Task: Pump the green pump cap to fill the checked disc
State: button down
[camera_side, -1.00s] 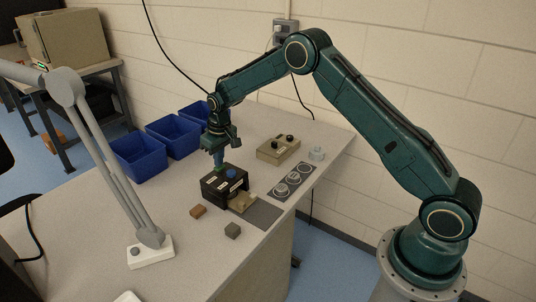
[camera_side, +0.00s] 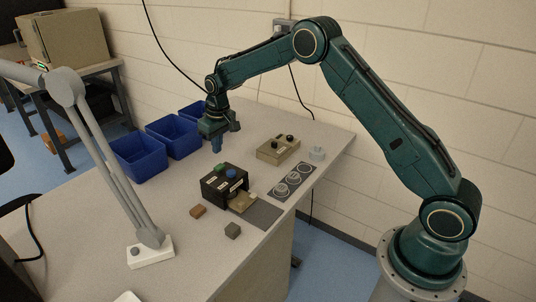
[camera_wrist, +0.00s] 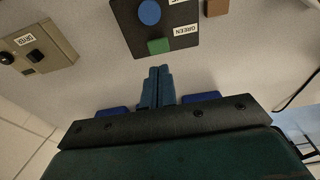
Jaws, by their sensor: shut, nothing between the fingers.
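A black press box (camera_side: 212,187) stands on the table with a green pump cap (camera_side: 220,168) and a blue cap (camera_side: 231,173) on top. In the wrist view the green cap (camera_wrist: 158,46) sits beside a "GREEN" label, with the blue cap (camera_wrist: 149,12) beyond it. My gripper (camera_side: 217,149) is shut and empty, above the green cap and apart from it. Its closed fingers (camera_wrist: 160,70) show in the wrist view, just short of the cap. A dark strip (camera_side: 291,182) holds several pale-ringed discs; I cannot tell which is checked.
A tan piece (camera_side: 242,201) sits at the press front, by a grey mat (camera_side: 263,214). A brown block (camera_side: 198,211) and grey block (camera_side: 232,230) lie nearby. A beige control box (camera_side: 278,149) stands behind. Blue bins (camera_side: 140,160) line the far edge; a lamp (camera_side: 150,251) stands left.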

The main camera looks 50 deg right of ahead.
aim_at(218, 165)
jog(key=shift+r, duration=0.85)
jog(key=shift+r, duration=0.5)
jog(key=shift+f, duration=3.3)
